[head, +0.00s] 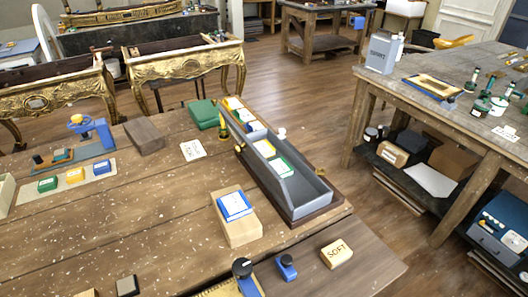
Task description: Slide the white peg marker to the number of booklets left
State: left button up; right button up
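A long grey tray (296,191) with a dark wooden base runs along the right part of the wooden table. Several booklets (264,148) with white, yellow, green and blue faces lie in its far and middle parts; its near end is bare. A small white peg (282,133) stands at the tray's far-right side; I take it for the marker, but any scale beside it is too small to read. A blue-and-white booklet (234,205) lies on a pale wood block (240,230) left of the tray. Neither of my grippers is in view.
A small white card (192,150) and a green box (203,114) lie left of the tray's far end. A wooden block labelled SOFT (337,252) and blue tools with dark knobs (287,267) sit near the front edge.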

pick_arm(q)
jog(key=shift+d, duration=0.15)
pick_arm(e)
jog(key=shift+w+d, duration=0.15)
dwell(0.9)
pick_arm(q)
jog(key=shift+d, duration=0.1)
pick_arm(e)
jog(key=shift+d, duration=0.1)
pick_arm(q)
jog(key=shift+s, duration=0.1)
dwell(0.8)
